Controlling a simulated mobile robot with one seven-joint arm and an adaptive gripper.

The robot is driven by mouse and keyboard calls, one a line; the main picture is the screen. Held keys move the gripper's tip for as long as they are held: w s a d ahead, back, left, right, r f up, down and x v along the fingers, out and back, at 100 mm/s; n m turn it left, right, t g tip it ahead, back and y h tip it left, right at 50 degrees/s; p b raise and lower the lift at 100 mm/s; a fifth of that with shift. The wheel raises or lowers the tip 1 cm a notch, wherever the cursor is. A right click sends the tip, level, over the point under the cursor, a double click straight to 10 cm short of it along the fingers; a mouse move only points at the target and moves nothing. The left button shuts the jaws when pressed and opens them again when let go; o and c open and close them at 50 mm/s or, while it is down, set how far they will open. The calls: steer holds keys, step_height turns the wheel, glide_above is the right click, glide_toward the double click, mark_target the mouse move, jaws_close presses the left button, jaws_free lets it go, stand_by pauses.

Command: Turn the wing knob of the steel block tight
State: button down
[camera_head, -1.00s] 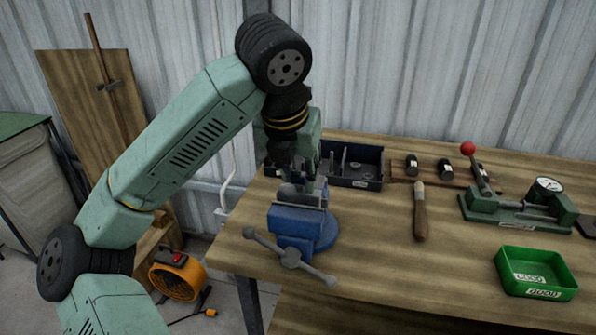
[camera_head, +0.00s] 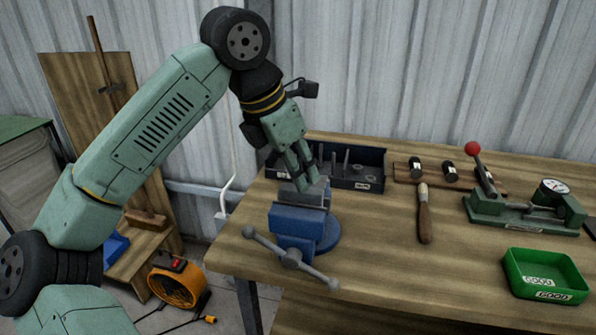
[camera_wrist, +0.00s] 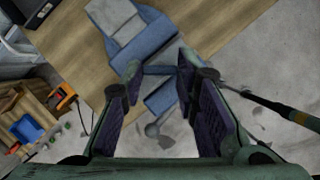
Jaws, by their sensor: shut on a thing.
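The blue vise (camera_head: 298,228) stands at the table's front left corner, with the grey steel block (camera_head: 318,190) at its jaws. The vise also shows in the wrist view (camera_wrist: 150,45). My gripper (camera_head: 305,183) is tilted, its fingertips down at the top of the block. In the wrist view, the two dark-padded fingers (camera_wrist: 158,78) stand apart, with a blue-grey bar between their tips. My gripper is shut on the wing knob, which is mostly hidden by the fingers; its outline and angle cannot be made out.
A dark parts bin (camera_head: 358,168) stands close behind the vise. The vise handle (camera_head: 290,258) juts out over the table front.

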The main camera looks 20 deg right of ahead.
steer(key=m, duration=0.2)
steer(key=m+g, duration=0.1)
steer(key=shift+w+r+m+g+p, duration=0.1)
steer(key=shift+w+m+g+p, duration=0.05)
steer(key=shift+m+g+p, duration=0.2)
steer(key=m, duration=0.2)
steer(key=m+g+p, duration=0.1)
steer(key=m, duration=0.1)
steer(key=shift+w+m+g, duration=0.2)
steer(key=shift+m+g, duration=0.05)
steer(key=shift+m, duration=0.1)
steer(key=m+g+y, duration=0.1)
steer(key=m, duration=0.2)
steer(key=shift+w+d+p, duration=0.1)
steer(key=shift+d+p, duration=0.05)
steer(key=shift+p, duration=0.2)
steer(key=shift+w+d+m+g+y, duration=0.1)
steer(key=shift+m+g+y, duration=0.2)
steer(key=shift+m, duration=0.75)
steer(key=shift+m+g+y, duration=0.2)
steer(key=shift+m+y, duration=0.2)
steer(key=shift+m, duration=0.65)
steer(key=c, duration=1.2)
jaws_free()
steer(key=shift+c, duration=0.2)
